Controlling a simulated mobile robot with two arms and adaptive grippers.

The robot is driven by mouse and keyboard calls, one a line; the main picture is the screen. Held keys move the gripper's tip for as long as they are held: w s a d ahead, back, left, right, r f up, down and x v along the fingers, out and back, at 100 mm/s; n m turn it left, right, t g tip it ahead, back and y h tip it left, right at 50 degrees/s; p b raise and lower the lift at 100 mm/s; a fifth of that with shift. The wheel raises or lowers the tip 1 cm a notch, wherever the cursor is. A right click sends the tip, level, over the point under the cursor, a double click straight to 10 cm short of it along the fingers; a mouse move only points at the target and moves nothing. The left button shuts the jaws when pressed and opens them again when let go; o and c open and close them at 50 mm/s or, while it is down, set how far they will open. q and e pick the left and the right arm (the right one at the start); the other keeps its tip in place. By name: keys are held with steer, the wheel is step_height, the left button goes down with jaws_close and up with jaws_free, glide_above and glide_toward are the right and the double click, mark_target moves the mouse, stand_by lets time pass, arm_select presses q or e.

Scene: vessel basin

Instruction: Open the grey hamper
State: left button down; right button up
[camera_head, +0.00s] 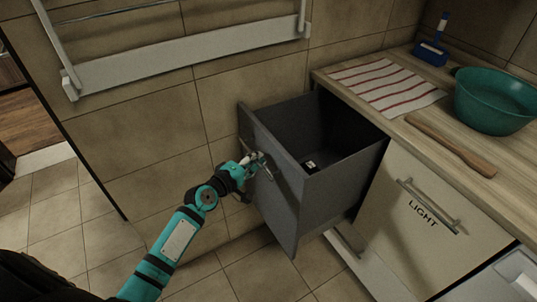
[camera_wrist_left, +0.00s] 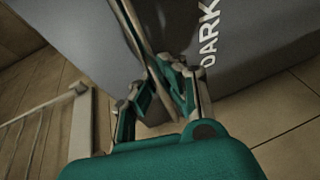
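The grey hamper (camera_head: 283,195) is a drawer-like bin below the counter. It stands pulled well out, and its dark inside shows from above. A small black-and-white thing (camera_head: 310,165) is inside. In the left wrist view its grey front (camera_wrist_left: 245,50) carries the word DARK. My left gripper (camera_head: 259,163) is at the handle on the hamper's front. In the left wrist view its fingers (camera_wrist_left: 160,82) close around the handle bar (camera_wrist_left: 138,30). My right gripper is not in view.
A light front marked LIGHT (camera_head: 420,222) is beside the hamper on the right. A white rack (camera_head: 190,50) hangs on the tiled wall.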

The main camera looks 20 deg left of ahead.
arm_select(q)
steer(key=shift+s+a, duration=0.7)
steer(key=shift+s, duration=0.15)
steer(key=shift+s+a, duration=0.65)
steer(key=shift+s, duration=0.2)
steer(key=c, duration=1.4)
jaws_free()
steer(key=v, duration=1.2)
